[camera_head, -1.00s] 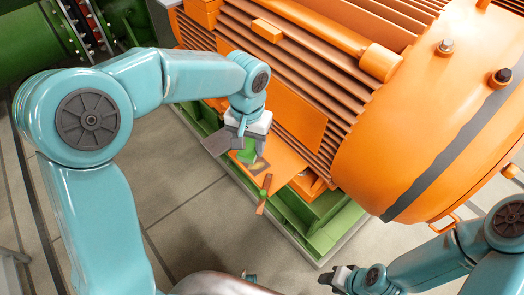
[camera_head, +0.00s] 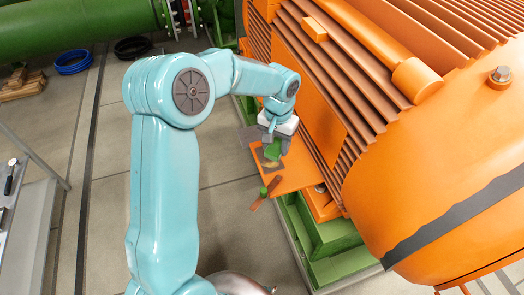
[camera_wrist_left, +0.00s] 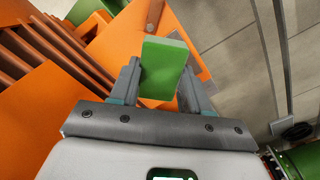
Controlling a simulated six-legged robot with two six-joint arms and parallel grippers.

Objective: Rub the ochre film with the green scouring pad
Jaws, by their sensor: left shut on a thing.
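The green scouring pad (camera_head: 272,151) is a bright green block held in my left gripper (camera_head: 274,140). In the left wrist view the pad (camera_wrist_left: 163,68) sits between the two grey fingers, which are shut on it. Whether the pad touches the film cannot be told. In the left wrist view the pad hides the film. My right gripper is out of view.
A brown strip with a green end (camera_head: 262,197) lies near the shelf's front corner. The large ribbed orange motor (camera_head: 420,150) stands close on the right, on a green base (camera_head: 325,238). Clear grey floor (camera_head: 225,225) lies in front.

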